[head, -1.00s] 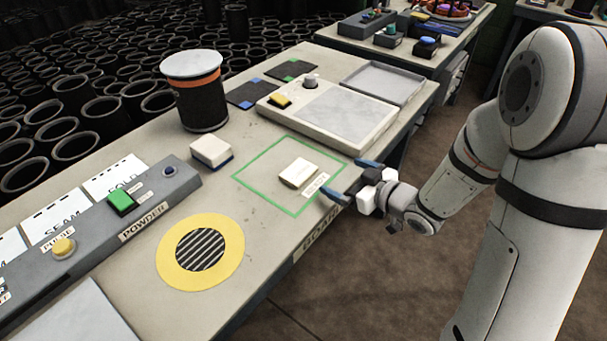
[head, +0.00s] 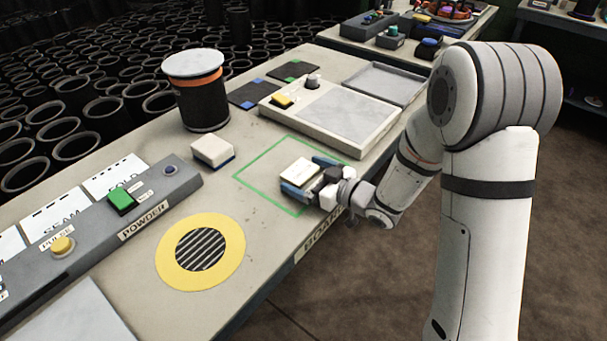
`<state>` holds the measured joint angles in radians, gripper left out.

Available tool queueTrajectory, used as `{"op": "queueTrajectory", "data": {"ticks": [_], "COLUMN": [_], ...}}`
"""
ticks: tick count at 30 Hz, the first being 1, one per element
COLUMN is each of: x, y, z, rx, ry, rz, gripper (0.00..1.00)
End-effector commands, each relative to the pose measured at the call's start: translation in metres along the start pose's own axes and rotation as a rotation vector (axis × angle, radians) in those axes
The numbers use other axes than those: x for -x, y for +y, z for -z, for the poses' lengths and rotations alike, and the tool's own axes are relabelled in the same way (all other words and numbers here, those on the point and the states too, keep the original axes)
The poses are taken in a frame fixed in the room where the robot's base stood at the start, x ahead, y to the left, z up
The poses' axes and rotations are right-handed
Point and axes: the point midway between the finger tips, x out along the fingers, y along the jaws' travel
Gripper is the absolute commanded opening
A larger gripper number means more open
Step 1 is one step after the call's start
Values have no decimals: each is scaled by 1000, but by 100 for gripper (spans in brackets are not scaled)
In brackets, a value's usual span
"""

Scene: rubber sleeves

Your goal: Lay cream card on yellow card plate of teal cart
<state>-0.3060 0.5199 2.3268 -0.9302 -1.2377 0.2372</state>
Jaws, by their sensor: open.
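A small cream-white block (head: 299,175) lies inside the green square outline (head: 247,165) on the workbench; I cannot tell whether it is the cream card. My gripper (head: 301,173) is open, low over the bench, with one blue finger on each side of this block. I cannot tell whether the fingers touch it. The label beside the block is now hidden by my gripper. I do not make out a teal cart or a yellow card plate.
A yellow ring with a striped grille (head: 200,252) lies on the workbench (head: 120,262). A white-and-blue block (head: 212,152), a lidded black canister (head: 200,95), a button panel (head: 120,215) and a beige device (head: 330,115) stand around. Many black sleeves fill the left background.

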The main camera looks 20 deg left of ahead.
Motion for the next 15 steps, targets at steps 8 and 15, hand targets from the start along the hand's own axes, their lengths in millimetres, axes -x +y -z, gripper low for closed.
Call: {"op": "queueTrajectory", "data": {"ticks": [8, 15], "x": [0, 0], "y": [0, 0], "z": [0, 0], "rx": [-1, -1], "ry": [-1, -1], "rz": [-1, -1], "gripper": [93, 73]}}
